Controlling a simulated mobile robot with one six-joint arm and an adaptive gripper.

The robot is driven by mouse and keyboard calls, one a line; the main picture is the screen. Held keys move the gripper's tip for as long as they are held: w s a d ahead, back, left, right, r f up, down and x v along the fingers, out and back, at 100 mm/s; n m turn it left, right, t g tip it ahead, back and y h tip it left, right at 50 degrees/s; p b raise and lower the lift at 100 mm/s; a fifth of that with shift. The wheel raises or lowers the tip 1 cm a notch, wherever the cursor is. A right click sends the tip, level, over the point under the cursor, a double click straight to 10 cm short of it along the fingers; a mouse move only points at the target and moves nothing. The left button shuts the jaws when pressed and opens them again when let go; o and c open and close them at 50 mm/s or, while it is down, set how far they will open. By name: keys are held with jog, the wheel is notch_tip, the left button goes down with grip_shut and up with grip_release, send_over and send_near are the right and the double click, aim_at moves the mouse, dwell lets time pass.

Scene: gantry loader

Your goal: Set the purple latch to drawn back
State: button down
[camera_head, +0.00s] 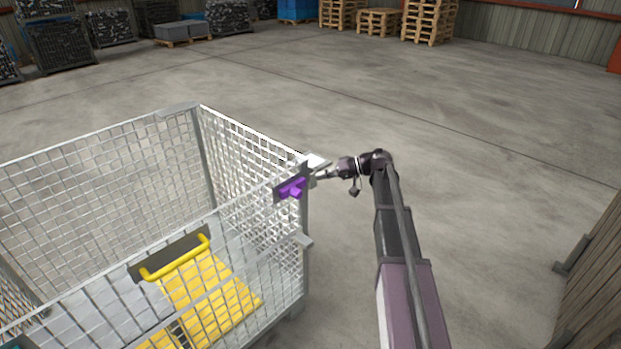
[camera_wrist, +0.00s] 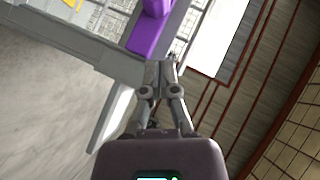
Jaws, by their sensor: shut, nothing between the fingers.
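The purple latch (camera_head: 291,188) sits on a dark plate at the upper right corner of the wire mesh cage (camera_head: 203,150). In the wrist view the purple latch (camera_wrist: 150,34) shows as a bar with a raised block, at the top centre. My gripper (camera_head: 318,176) is at the cage corner, just right of the latch. In the wrist view my gripper (camera_wrist: 163,68) is shut and empty, its tips close to the lower end of the purple bar. I cannot tell whether they touch it.
A yellow handle (camera_head: 178,258) is on the cage's front side. Grey and yellow boxes (camera_head: 205,300) lie inside the cage. A wooden panel (camera_head: 592,285) stands at the right edge. The floor right of the cage and behind it is clear. Pallets (camera_head: 378,22) stand far back.

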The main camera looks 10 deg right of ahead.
jog(key=p+v, duration=0.2)
jog(key=v, duration=0.5)
jog(key=shift+d, duration=0.25)
jog(key=shift+s, duration=0.1)
jog(key=s+a+f+g+h, duration=0.1)
jog(key=s+a+f+h, duration=0.25)
jog(key=s, duration=0.35)
jog(key=s+a+f+m+g+h, duration=0.1)
jog(key=s+a+f+h, duration=0.25)
jog(key=s, duration=0.35)
jog(key=s+a+f+g+h, duration=0.1)
jog(key=s+a+f+h, duration=0.3)
jog(key=s, duration=0.3)
jog(key=s+d+h, duration=0.2)
jog(key=s+h, duration=0.1)
jog(key=s, duration=0.2)
notch_tip(320, 180, up, 14)
jog(key=p, duration=1.5)
jog(key=shift+f, duration=0.15)
jog(key=shift+s+a, duration=0.1)
jog(key=shift+s, duration=0.05)
